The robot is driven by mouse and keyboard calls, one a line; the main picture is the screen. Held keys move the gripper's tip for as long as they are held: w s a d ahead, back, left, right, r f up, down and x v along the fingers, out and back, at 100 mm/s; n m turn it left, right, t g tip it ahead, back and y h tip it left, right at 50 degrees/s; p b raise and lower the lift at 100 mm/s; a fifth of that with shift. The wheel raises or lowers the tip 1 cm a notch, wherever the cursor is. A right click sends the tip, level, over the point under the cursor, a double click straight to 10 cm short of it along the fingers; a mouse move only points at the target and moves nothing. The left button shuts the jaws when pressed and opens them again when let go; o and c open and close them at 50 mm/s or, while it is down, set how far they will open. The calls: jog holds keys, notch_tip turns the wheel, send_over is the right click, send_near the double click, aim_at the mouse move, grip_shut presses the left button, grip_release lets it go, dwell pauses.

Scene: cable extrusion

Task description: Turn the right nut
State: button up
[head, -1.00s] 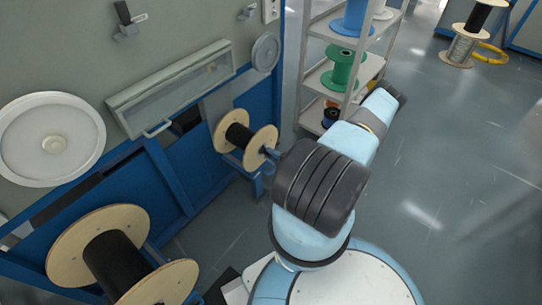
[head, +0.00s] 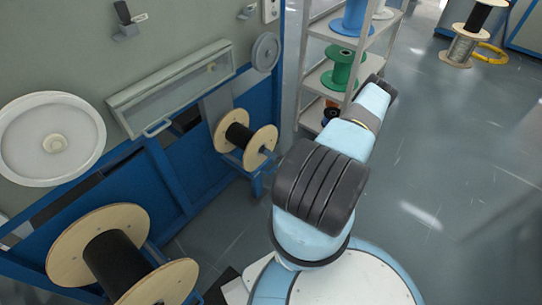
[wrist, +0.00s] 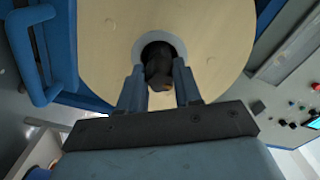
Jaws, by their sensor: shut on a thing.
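The small spool (head: 238,138) with wooden flanges and a dark core sits on a blue stand at the machine's right end in the head view. In the wrist view its pale wooden flange (wrist: 108,40) fills the upper middle. A dark nut (wrist: 158,58) sits at the flange's round centre hole. My gripper (wrist: 159,75) has its two blue-grey fingers on either side of the nut, shut on it. The nut's far side is hidden.
A larger wooden spool (head: 70,250) stands at the lower left. A blue and grey machine (head: 190,190) runs along the left. A shelf (head: 315,72) with coloured spools stands behind my arm.

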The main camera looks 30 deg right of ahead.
jog(key=shift+s+a+f+n, duration=0.2)
jog(key=shift+a+f+n, duration=0.15)
jog(key=shift+n, duration=0.25)
jog(key=o, duration=1)
jog(key=shift+w+d+r, duration=0.15)
jog(key=shift+d, duration=0.05)
jog(key=shift+o, duration=0.2)
jog(key=v, duration=1.3)
jog(key=shift+s, duration=0.35)
jog(key=shift+d, duration=0.1)
